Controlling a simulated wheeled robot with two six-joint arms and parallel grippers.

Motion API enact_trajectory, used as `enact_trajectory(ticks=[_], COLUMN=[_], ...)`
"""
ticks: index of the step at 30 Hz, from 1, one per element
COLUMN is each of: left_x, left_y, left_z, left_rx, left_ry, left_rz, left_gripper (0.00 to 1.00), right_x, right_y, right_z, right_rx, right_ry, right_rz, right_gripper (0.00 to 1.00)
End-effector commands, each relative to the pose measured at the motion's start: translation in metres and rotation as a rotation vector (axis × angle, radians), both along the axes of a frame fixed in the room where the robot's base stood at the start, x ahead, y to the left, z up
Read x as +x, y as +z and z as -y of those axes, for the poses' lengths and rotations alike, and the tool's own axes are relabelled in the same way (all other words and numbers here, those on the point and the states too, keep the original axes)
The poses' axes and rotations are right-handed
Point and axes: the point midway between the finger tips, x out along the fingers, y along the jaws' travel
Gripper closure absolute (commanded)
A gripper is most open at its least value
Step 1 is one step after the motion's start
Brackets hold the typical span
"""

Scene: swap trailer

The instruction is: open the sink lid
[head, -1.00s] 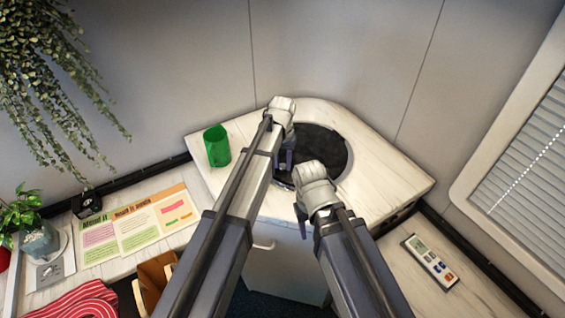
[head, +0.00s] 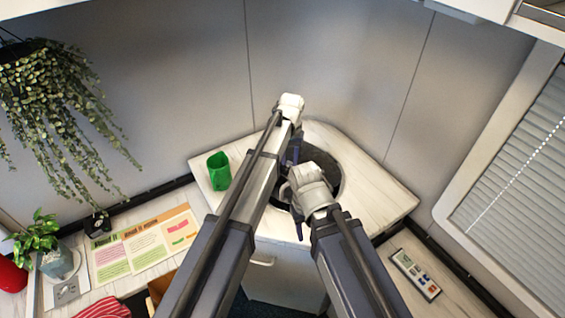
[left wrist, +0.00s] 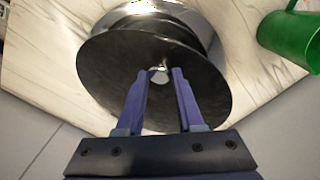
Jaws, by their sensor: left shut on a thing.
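The dark round sink lid (left wrist: 105,75) fills the middle of the left wrist view. The shiny metal sink (left wrist: 205,33) shows past its edge, so the lid appears raised off the opening. My left gripper (left wrist: 159,78) is shut on the small knob at the lid's middle. In the head view the left gripper (head: 293,152) is over the corner counter, and a dark round surface (head: 328,165) shows beside it, partly hidden by my arms. My right gripper (head: 297,212) hangs at the front of the round area; its jaw opening is unclear.
A green cup (head: 218,171) stands on the corner counter (head: 385,200), left of the sink. A remote-like device (head: 415,274) lies on the right ledge. Papers (head: 140,243) and potted plants are at the left. Walls close in the corner behind.

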Motion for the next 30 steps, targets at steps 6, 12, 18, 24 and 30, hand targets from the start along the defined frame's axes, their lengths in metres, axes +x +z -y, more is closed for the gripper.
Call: enact_trajectory(ticks=[6, 12, 18, 24, 30], left_x=[0.018, 0.022, 0.021, 0.021, 0.021], left_y=[0.036, 0.042, 0.040, 0.040, 0.041], left_z=[0.031, 0.039, 0.040, 0.039, 0.038], left_rx=[-0.016, -0.016, -0.016, -0.015, -0.014], left_ry=[-0.010, -0.009, -0.009, -0.009, -0.008], left_rz=[0.006, 0.006, 0.006, 0.006, 0.004], left_gripper=[1.00, 1.00, 1.00, 0.57, 0.34], right_x=[0.000, 0.000, 0.000, 0.000, 0.000], right_y=[0.036, 0.041, 0.040, 0.040, 0.041], right_z=[0.000, 0.000, 0.000, 0.000, 0.000], right_rx=[0.002, 0.001, 0.001, 0.001, 0.000], right_ry=[-0.007, -0.007, -0.006, -0.006, -0.006], right_rz=[0.000, -0.001, -0.001, -0.001, -0.001], right_gripper=[0.50, 0.50, 0.50, 0.50, 0.50])
